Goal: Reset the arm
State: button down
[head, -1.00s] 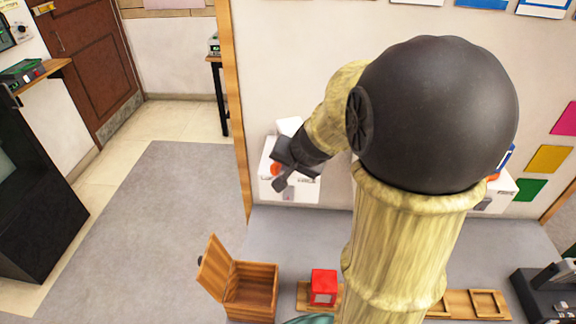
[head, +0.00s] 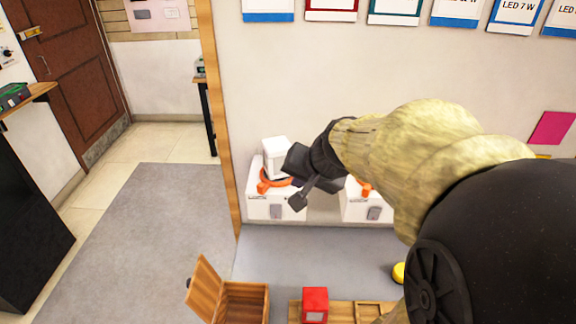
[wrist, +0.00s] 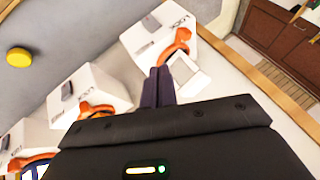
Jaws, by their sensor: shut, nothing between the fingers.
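My arm reaches across the right half of the head view, its yellowish, dark-jointed links large in front of the camera. My gripper (head: 297,201) is dark and hangs in front of a white box with an orange ring on the wall side. In the wrist view my gripper (wrist: 158,72) shows two dark fingers pressed together, with nothing between them. They point toward a white box (wrist: 159,40) with an orange ring; whether they touch it cannot be told.
A red block (head: 315,305) stands on a wooden tray (head: 340,309), beside an open wooden box (head: 246,301). A second white box (head: 360,208) stands along the wall. A yellow button (head: 399,273) sits nearby. Grey floor (head: 150,235) is open at left.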

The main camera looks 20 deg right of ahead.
jog(key=shift+s+d+r, duration=0.1)
jog(key=shift+s+r, duration=0.2)
jog(key=shift+s, duration=0.05)
jog(key=s+a+f+n+g, duration=0.2)
jog(key=a+f+n, duration=0.2)
jog(key=f, duration=0.3)
jog(key=s+a+f+n+g, duration=0.2)
jog(key=s+a+f+n, duration=0.1)
jog(key=f, duration=0.5)
jog(key=shift+s+a+f+n+g+h, duration=0.25)
jog(key=shift+a+n+g, duration=0.2)
jog(key=shift+a, duration=0.45)
jog(key=shift+r, duration=0.1)
